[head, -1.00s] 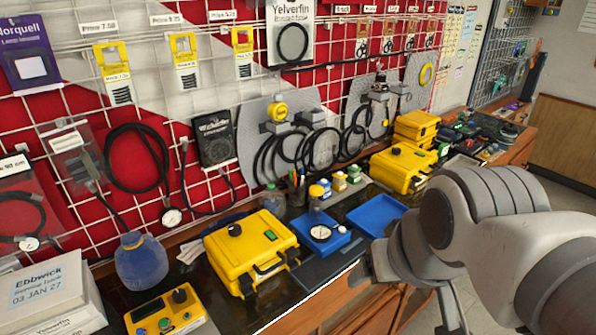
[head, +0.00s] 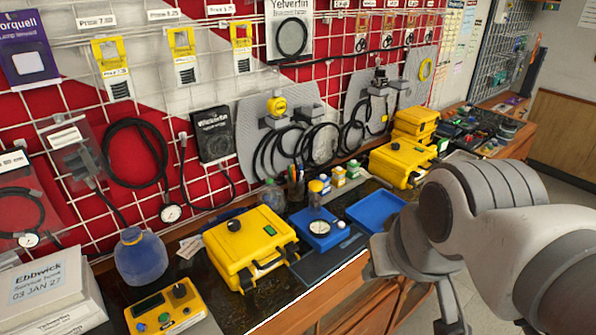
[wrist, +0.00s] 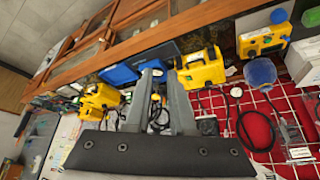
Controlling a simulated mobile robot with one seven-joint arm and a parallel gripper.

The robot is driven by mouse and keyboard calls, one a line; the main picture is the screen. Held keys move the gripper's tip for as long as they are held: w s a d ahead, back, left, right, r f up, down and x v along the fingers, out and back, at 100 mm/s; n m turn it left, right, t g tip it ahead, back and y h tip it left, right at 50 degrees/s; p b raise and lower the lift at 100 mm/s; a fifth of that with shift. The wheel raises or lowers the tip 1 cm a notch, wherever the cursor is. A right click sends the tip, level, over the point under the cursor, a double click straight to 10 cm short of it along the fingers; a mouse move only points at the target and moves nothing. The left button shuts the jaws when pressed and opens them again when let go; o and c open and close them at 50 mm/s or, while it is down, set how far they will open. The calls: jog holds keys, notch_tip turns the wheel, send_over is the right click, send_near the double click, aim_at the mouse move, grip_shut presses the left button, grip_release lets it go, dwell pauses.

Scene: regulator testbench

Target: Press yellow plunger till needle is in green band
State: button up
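The yellow plunger (head: 316,189) stands upright on a blue test unit (head: 338,233) on the bench. Its cap is yellow and its shaft looks clear. A round white-faced gauge (head: 319,227) sits at the front of the unit. The needle and the green band are too small to make out. In the wrist view my gripper (wrist: 160,74) has its two grey fingers apart, with nothing held between them. The bench shows upside down there, with blue shapes near the fingertips.
A yellow case (head: 250,247) stands left of the unit, and an empty blue tray (head: 376,211) lies to its right. Small bottles (head: 338,176) stand behind, and another yellow case (head: 402,163) is at the back right. A pegboard with cables rises behind the bench.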

grip_shut()
dwell(1.2)
